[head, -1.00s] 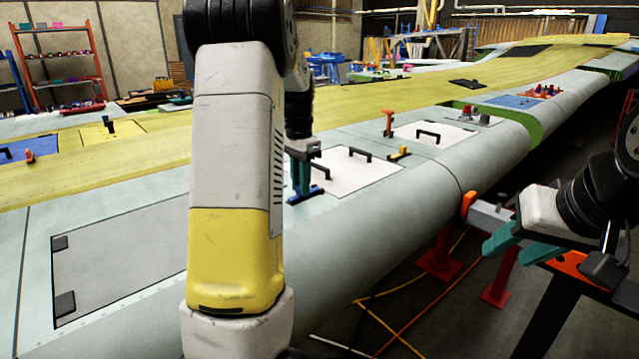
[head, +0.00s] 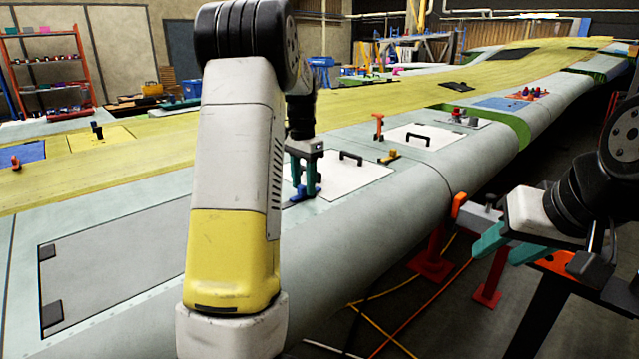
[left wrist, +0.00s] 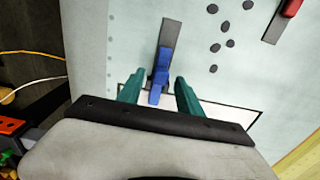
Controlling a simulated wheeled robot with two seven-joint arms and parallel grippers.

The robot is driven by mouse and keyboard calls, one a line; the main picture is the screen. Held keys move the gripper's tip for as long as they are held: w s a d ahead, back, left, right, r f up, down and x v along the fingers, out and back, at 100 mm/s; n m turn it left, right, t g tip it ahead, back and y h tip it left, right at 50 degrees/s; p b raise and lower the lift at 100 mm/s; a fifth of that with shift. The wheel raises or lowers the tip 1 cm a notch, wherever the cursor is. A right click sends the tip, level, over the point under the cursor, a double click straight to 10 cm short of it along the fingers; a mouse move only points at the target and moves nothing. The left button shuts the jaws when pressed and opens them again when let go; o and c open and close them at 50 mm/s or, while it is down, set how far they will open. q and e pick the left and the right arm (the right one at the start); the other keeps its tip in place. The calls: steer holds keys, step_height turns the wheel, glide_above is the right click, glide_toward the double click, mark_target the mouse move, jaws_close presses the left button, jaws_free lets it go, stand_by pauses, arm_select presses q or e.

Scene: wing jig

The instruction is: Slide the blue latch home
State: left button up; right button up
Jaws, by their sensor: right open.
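The blue latch (left wrist: 158,75) sits at the lower end of a dark grey strip (left wrist: 171,38) in the left wrist view, its end over the edge of the white panel (left wrist: 215,112). In the head view the latch (head: 317,191) is partly hidden by my left gripper's fingers. My left gripper (head: 305,190) points down over it. Its green fingers stand apart on either side of the latch in the left wrist view (left wrist: 159,88); contact cannot be told. My right gripper (head: 490,250) is open and empty, off the wing's near edge.
A black handle (head: 351,157) stands on the white panel beside my left gripper. A red latch (left wrist: 291,8) shows in the left wrist view.

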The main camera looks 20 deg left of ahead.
mark_target(303, 185)
arm_select(q)
steer(key=shift+r, duration=3.9)
